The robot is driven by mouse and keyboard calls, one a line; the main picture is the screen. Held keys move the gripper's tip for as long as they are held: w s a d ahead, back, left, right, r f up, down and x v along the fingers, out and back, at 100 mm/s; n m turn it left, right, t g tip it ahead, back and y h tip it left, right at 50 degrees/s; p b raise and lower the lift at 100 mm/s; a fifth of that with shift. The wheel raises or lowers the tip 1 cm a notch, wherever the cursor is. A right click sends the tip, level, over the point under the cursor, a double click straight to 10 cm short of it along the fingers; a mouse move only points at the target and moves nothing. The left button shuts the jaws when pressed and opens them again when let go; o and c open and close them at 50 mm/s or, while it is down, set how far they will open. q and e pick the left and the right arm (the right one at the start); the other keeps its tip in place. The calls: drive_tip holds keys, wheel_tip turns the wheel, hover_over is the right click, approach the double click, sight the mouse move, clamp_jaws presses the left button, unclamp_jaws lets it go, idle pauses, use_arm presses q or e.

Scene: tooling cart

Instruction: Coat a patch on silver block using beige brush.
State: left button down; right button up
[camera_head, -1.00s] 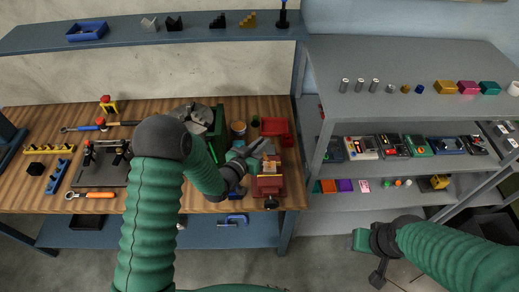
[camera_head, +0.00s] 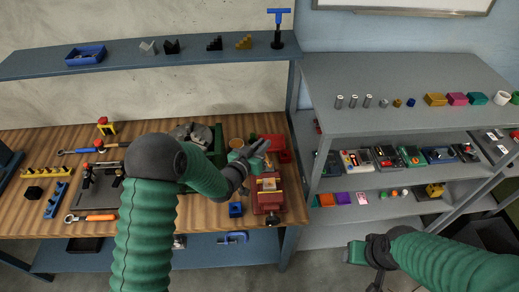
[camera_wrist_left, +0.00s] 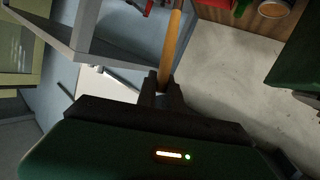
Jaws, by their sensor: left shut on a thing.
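My left gripper (camera_head: 262,147) is above the back right of the wooden bench, just behind the red vise (camera_head: 266,203). In the left wrist view, my left gripper (camera_wrist_left: 163,96) is shut on a long beige handle, the beige brush (camera_wrist_left: 172,48). The brush's far end runs out of the top of that view, so its bristles do not show. I cannot make the brush out in the head view. A tan or gold piece (camera_head: 268,184) shows on the vise; I cannot clearly identify a silver block. My right gripper (camera_head: 362,254) is low in front of the shelves, and its jaws are unclear.
A red bin (camera_head: 279,143) and a tin (camera_head: 236,144) stand behind the vise. Tools lie on the left. The grey shelf (camera_head: 405,82) on the right holds small cylinders and coloured blocks.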

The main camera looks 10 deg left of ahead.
use_arm(q)
drive_tip(key=shift+w+d+r+p, duration=0.1)
drive_tip(key=shift+d+r+p, duration=0.1)
drive_tip(key=shift+r, duration=0.25)
drive_tip(key=shift+d+r+p, duration=0.1)
drive_tip(key=shift+r+p, duration=0.05)
drive_tip(key=shift+r, duration=0.3)
drive_tip(key=shift+a, duration=0.2)
